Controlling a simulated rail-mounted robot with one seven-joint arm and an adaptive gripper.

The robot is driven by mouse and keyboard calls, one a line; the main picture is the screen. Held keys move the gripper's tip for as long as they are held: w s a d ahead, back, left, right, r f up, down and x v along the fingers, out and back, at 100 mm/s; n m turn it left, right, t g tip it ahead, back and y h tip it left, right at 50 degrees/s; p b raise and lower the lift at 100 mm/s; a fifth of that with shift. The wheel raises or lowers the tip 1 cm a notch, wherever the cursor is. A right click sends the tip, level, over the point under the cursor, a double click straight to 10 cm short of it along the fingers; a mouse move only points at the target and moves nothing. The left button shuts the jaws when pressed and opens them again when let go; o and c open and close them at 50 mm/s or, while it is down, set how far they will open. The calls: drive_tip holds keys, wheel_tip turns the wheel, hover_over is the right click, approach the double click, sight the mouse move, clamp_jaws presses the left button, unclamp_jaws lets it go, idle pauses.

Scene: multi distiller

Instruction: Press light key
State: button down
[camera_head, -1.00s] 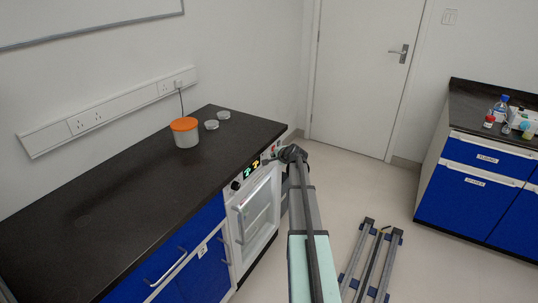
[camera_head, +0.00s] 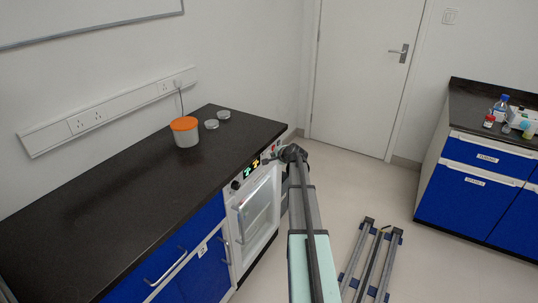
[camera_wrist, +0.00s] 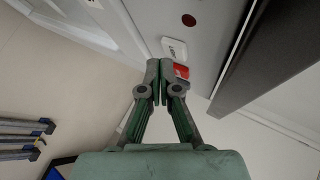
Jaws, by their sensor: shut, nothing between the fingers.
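The white-fronted appliance (camera_head: 256,210) is built in under the dark counter. Its control panel (camera_head: 244,174) has a lit green and yellow display and a dark knob. In the wrist view, a white key (camera_wrist: 175,48) and a red key (camera_wrist: 181,71) sit side by side on the panel. I cannot read which is the light key. My gripper (camera_wrist: 160,76) is shut and empty. Its tips appear just beside the red key and below the white one; I cannot tell whether they touch.
A round dark-red part (camera_wrist: 188,20) sits further along the panel. An orange-lidded jar (camera_head: 185,132) and two small dishes (camera_head: 218,119) stand on the counter (camera_head: 120,185). A blue cabinet (camera_head: 475,185) with bottles is at right.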

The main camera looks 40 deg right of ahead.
drive_tip(key=shift+w, duration=0.15)
drive_tip(key=shift+w+a, duration=0.15)
drive_tip(key=shift+w, duration=0.1)
drive_tip(key=shift+s, duration=0.2)
idle(0.5)
drive_tip(key=shift+s, duration=0.2)
drive_tip(key=shift+s, duration=0.1)
drive_tip(key=shift+s+d+b, duration=0.35)
drive_tip(key=shift+s+d, duration=0.1)
drive_tip(key=shift+s, duration=0.45)
drive_tip(key=shift+s+d+b, duration=0.3)
drive_tip(key=shift+s+d, duration=0.15)
drive_tip(key=shift+s, duration=0.4)
drive_tip(key=shift+s+d+b, duration=0.35)
drive_tip(key=shift+s+d, duration=0.1)
drive_tip(key=shift+s, duration=0.45)
